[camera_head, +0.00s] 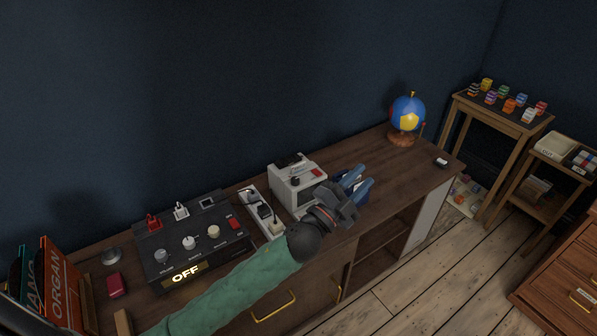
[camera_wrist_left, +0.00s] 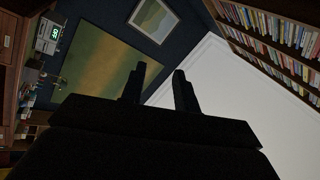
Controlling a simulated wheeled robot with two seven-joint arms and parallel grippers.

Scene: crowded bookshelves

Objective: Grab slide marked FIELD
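I cannot read the word FIELD on anything, so I cannot tell which thing is that slide. A small dark and white piece (camera_head: 441,161) lies alone near the right end of the desk; its marking is too small to read. My left gripper (camera_head: 362,183) is over the desk, just right of a grey-white boxy device (camera_head: 298,184). Its two fingers stand apart, and in the left wrist view (camera_wrist_left: 159,85) nothing shows between them. A blue item with a white part lies partly hidden behind the fingers. My right gripper is not in view.
A globe (camera_head: 407,115) stands toward the desk's far right. A black control box (camera_head: 192,241) and standing books (camera_head: 62,285) are at the left. Small coloured blocks (camera_head: 509,105) sit on a stand at the right. The desk between gripper and globe looks mostly clear.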

